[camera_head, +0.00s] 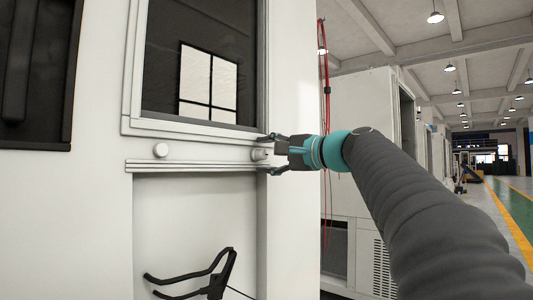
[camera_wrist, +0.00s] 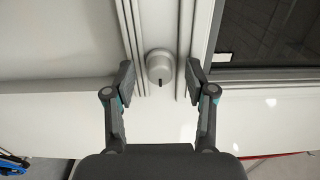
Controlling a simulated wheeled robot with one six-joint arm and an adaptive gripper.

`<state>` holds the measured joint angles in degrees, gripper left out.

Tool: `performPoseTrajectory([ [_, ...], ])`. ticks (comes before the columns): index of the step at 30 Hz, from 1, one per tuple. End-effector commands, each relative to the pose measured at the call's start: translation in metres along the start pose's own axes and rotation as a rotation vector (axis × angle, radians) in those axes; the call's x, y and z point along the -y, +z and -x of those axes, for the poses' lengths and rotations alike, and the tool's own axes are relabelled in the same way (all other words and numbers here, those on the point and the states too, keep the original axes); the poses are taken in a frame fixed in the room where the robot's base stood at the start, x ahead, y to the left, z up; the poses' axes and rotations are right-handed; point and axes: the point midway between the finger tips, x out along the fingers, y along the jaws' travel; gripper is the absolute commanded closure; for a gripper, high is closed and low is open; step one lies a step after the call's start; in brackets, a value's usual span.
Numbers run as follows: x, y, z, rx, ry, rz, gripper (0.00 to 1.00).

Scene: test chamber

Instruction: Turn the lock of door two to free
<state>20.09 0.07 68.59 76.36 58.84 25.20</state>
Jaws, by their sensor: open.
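A round, pale lock knob (camera_head: 260,154) sits on the ledge below the cabinet window, near the cabinet's right edge. It also shows in the wrist view (camera_wrist: 159,66), with a short dark mark on its rim on the side towards my gripper. My gripper (camera_head: 271,154) is open, with one finger above and one below this knob in the head view. In the wrist view its fingertips (camera_wrist: 160,80) lie either side of the knob with gaps, apart from it. A second, similar knob (camera_head: 160,150) sits further left on the same ledge. I see no label telling which belongs to door two.
The framed dark window (camera_head: 215,55) is just above the knobs. A black bracket (camera_head: 205,280) stands out from the recess below. Red cables (camera_head: 325,110) hang beside the cabinet, right of it. Another white cabinet (camera_head: 360,130) stands behind; open floor lies at far right.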

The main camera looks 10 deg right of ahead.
Motion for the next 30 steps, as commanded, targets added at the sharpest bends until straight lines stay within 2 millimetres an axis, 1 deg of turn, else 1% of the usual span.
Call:
performPoseTrajectory([
  [9,-0.0002,0.0003,-0.0030,0.000,0.000,0.001,0.45],
  [10,-0.0002,0.0003,-0.0029,0.000,0.000,0.001,0.47],
  [11,-0.0001,0.0002,-0.0029,0.000,0.000,0.001,0.55],
  [12,-0.0001,0.0002,-0.0028,0.000,0.000,0.001,0.65],
  [14,-0.0001,0.0002,-0.0028,0.000,0.000,0.001,0.80],
  [15,-0.0002,0.0001,-0.0027,0.000,0.000,0.001,0.90],
  [16,-0.0002,0.0002,-0.0027,0.000,0.000,0.001,0.97],
  [17,-0.0002,0.0001,-0.0027,0.000,0.000,0.001,1.00],
  [25,-0.0011,0.0001,-0.0028,0.000,0.001,0.020,1.00],
  [30,-0.0021,0.0001,-0.0027,-0.001,0.000,0.085,1.00],
])
